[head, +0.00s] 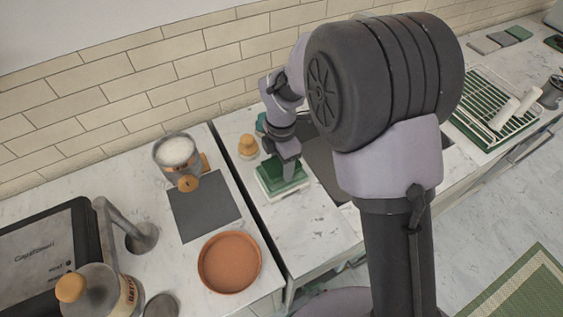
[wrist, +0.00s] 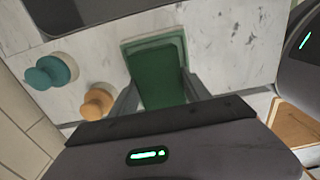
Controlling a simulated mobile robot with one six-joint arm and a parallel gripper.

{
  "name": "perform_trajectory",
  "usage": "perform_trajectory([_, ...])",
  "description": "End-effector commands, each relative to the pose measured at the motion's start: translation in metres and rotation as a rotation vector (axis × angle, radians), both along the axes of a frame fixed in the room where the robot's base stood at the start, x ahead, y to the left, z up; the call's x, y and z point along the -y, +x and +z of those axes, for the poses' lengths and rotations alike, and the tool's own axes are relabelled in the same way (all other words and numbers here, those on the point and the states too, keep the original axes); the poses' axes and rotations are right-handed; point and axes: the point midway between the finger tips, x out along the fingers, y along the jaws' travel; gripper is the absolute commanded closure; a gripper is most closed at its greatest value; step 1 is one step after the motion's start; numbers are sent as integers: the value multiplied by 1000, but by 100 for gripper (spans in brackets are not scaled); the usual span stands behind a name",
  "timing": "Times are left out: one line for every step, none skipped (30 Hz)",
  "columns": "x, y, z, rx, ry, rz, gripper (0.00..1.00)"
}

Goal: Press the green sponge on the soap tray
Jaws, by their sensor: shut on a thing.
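The green sponge (wrist: 158,78) is a dark green block between the two fingers of my gripper (wrist: 160,92), which is shut on it. In the head view the sponge (head: 277,170) shows just under my gripper (head: 286,158). The soap tray (head: 285,194) is pale green with a light rim and lies on the white marble counter. The tray (wrist: 126,44) also shows around the sponge's far end in the wrist view. The sponge is over the tray; whether it touches the tray's floor is hidden.
A wooden-topped knob (head: 248,147) and a teal knob (head: 261,124) stand close to the tray, on the wall side. A dark mat (head: 205,207), a terracotta dish (head: 229,262) and a canister (head: 177,155) are to the left, across a gap. A dish rack (head: 478,104) stands right.

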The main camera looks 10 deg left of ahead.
Motion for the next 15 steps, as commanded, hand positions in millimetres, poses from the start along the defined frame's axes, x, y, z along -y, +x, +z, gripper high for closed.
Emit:
perform_trajectory([0, 0, 0, 0, 0, 0, 77])
perform_trajectory([0, 0, 0, 0, 0, 0, 77])
perform_trajectory([0, 0, 0, 0, 0, 0, 77])
perform_trajectory([0, 0, 0, 0, 0, 0, 77])
perform_trajectory([0, 0, -1, 0, 0, 0, 77])
perform_trajectory([0, 0, -1, 0, 0, 0, 77])
perform_trajectory([0, 0, -2, 0, 0, 0, 77])
perform_trajectory([0, 0, -2, 0, 0, 0, 77])
perform_trajectory([0, 0, -3, 0, 0, 0, 77])
perform_trajectory([0, 0, -3, 0, 0, 0, 77])
perform_trajectory([0, 0, -3, 0, 0, 0, 77])
perform_trajectory([0, 0, -4, 0, 0, 0, 77])
perform_trajectory([0, 0, -4, 0, 0, 0, 77])
perform_trajectory([0, 0, -5, 0, 0, 0, 77])
perform_trajectory([0, 0, -5, 0, 0, 0, 77])
